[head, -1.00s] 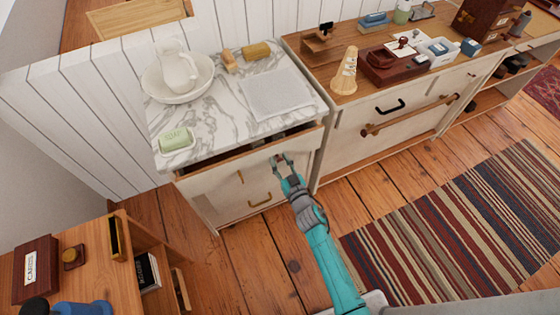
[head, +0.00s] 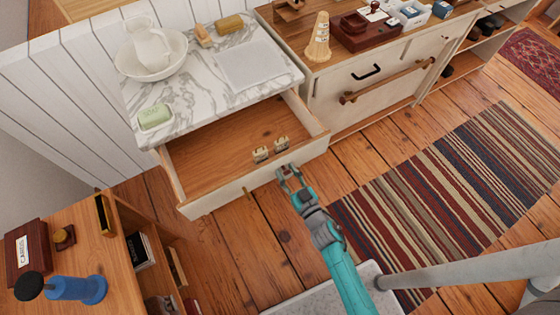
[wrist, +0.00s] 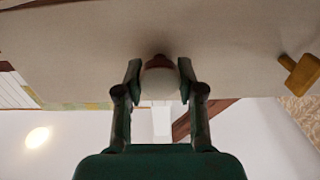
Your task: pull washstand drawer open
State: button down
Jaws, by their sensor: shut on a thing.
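The washstand drawer (head: 262,160) stands well open below the marble top (head: 180,98), its wooden inside showing in the head view. Its cream front panel (head: 215,199) faces me. My gripper (head: 289,172) is at the right part of this front. In the wrist view my gripper (wrist: 160,82) is shut on a round pale knob (wrist: 160,78) that sticks out from the drawer front (wrist: 90,40). A brass handle (wrist: 299,74) shows apart to the right there. Two small pale items (head: 270,150) lie in the drawer near its front.
A white pitcher in a basin (head: 150,55), green soap (head: 155,117) and a folded cloth (head: 258,65) rest on the marble top. A wooden desk (head: 75,225) stands at lower left. A cabinet with a towel bar (head: 388,84) stands right. A striped rug (head: 450,180) covers clear floor.

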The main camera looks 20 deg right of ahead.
jog(key=shift+s+d, duration=0.2)
jog(key=shift+s, duration=1.8)
jog(key=c, duration=0.7)
grip_release()
jog(key=shift+s+d, duration=0.2)
jog(key=shift+s, duration=1.8)
jog(key=shift+s+d, duration=0.25)
jog(key=shift+s, duration=1.7)
jog(key=shift+s+d, duration=0.2)
jog(key=shift+s, duration=1.8)
